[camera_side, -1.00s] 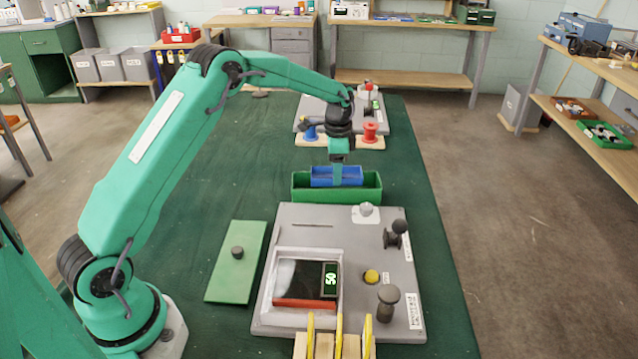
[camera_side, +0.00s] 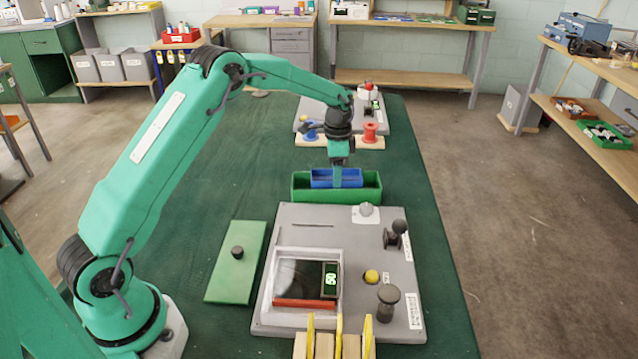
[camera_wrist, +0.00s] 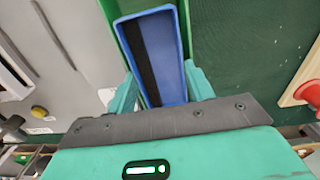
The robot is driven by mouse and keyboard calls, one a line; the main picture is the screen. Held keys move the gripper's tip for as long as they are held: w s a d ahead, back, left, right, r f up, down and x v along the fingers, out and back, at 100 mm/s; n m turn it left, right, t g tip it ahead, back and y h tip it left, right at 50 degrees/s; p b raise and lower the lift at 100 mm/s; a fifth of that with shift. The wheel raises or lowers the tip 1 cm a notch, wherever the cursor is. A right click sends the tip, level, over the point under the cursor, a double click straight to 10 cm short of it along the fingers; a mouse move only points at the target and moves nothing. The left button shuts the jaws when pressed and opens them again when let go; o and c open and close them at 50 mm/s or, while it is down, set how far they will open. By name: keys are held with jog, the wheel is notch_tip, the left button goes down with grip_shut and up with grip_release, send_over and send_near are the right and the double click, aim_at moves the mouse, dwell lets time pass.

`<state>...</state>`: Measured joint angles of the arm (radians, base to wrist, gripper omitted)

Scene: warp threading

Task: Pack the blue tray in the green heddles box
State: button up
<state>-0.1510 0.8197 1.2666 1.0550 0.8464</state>
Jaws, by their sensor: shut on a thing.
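The blue tray (camera_side: 322,179) sits at the mouth of the green heddles box (camera_side: 373,196), inside its walls in the side view. I cannot tell whether it touches the bottom. My gripper (camera_side: 338,180) points down over the box and is shut on the blue tray. In the wrist view my gripper (camera_wrist: 160,95) has a finger on each side of the blue tray (camera_wrist: 174,50), which shows a dark strip inside. A wall of the green box (camera_wrist: 118,40) shows beside the tray.
A green lid (camera_side: 236,262) with a dark knob lies left of the grey panel (camera_side: 385,285) in front of the box. The green mat is clear to the left.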

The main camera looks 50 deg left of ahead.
jog(key=shift+f, duration=0.6)
jog(key=o, duration=1)
jog(key=shift+c, duration=0.2)
jog(key=shift+s, duration=0.1)
jog(key=shift+c, duration=0.9)
jog(key=shift+r, duration=0.15)
jog(key=shift+o, duration=0.2)
jog(key=shift+r, duration=3.55)
jog(key=shift+r, duration=0.1)
